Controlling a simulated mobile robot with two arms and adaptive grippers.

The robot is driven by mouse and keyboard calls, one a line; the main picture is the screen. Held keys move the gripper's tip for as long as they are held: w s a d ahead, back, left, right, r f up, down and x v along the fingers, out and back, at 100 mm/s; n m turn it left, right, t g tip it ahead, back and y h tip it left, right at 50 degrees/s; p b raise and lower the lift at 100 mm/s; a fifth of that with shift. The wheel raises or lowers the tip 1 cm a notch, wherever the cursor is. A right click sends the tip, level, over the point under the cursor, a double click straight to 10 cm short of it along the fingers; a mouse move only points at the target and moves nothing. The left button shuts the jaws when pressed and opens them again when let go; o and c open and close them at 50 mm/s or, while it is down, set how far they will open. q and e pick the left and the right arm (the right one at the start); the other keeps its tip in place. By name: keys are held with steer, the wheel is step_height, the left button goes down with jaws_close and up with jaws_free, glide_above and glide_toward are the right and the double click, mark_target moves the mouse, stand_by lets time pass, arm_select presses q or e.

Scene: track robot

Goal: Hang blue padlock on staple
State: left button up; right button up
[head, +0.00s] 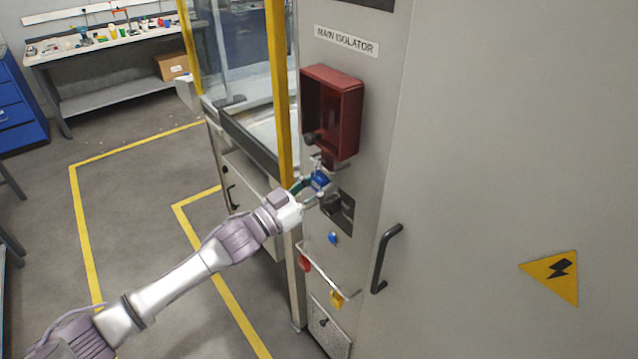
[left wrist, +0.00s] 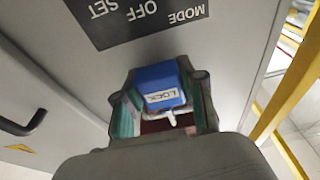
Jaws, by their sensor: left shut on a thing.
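The blue padlock (head: 320,181) is between the fingers of my left gripper (head: 313,187), just below the red isolator box (head: 346,115) on the grey cabinet. In the left wrist view the padlock (left wrist: 158,84) shows its blue body and a white label reading LOCK, upside down, with a finger on each side. My left gripper is shut on it. The staple is at the lower edge of the red box, small and partly hidden by padlock and gripper; I cannot tell whether the shackle touches it. My right gripper is not in view.
A rail carries a red padlock (head: 304,263) and a yellow padlock (head: 336,298). A black door handle (head: 385,258) projects at right. A yellow post (head: 279,90) stands close left.

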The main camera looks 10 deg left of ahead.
arm_select(q)
steer(key=o, duration=1.2)
steer(key=shift+o, duration=0.2)
